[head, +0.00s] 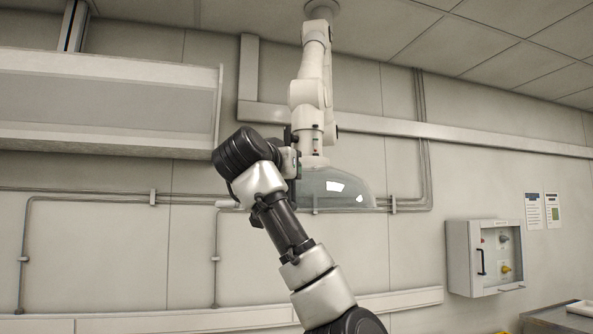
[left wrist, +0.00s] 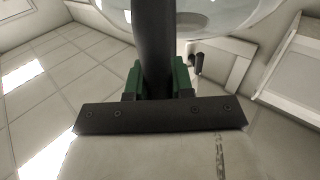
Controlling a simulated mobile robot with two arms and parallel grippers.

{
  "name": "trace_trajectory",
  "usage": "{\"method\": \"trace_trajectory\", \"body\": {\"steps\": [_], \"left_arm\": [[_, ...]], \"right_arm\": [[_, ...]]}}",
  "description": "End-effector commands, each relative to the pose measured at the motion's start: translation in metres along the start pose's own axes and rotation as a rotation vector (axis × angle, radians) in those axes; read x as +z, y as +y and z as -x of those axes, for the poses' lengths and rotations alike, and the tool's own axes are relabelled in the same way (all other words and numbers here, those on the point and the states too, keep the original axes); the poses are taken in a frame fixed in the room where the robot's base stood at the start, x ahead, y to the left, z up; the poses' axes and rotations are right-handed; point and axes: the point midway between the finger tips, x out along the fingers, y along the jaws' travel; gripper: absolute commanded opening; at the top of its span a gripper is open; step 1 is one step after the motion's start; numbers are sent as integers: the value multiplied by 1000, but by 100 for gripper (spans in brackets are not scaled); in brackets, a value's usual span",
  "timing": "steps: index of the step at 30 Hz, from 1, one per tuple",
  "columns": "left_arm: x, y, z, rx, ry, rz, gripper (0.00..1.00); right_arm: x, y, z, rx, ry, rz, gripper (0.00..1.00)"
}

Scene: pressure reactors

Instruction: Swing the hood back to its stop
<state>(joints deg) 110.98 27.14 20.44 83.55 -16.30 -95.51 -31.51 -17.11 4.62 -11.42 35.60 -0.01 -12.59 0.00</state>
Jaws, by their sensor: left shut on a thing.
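The hood (head: 345,190) is a clear, domed shade at the lower end of a white jointed extraction arm (head: 312,65) that hangs from the ceiling. My left gripper (head: 292,158) is at the left side of the hood's neck, partly hidden by my own wrist. In the left wrist view, the green-padded fingers of my left gripper (left wrist: 158,80) are shut on a dark bar, the hood's handle (left wrist: 154,35). The clear rim of the hood (left wrist: 235,18) shows just beyond the bar. My right gripper is not in view.
A wall cabinet or shelf (head: 100,105) is at the upper left. Pipes (head: 425,150) run along the wall behind the hood. A grey control box (head: 485,257) is on the wall at the right, above a bench corner (head: 560,318). The space right of the hood looks clear.

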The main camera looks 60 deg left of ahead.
Motion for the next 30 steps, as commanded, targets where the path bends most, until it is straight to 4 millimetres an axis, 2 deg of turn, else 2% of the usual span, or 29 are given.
{"method": "trace_trajectory", "body": {"steps": [9, 10, 15, 24, 26, 30], "left_arm": [[0, -1, 0, -1, 1, 1, 0], [0, 0, 0, -1, 1, 1, 26], [0, 0, 0, 0, 0, 0, 48], [0, 0, 2, 0, 1, 0, 48], [1, 0, 7, -1, 3, 1, 48], [4, -1, 30, -1, 5, 1, 48]], "right_arm": [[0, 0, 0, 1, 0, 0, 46], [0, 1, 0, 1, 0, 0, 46], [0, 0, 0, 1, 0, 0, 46], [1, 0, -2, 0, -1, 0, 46], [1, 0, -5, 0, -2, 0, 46], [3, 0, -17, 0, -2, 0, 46]]}}
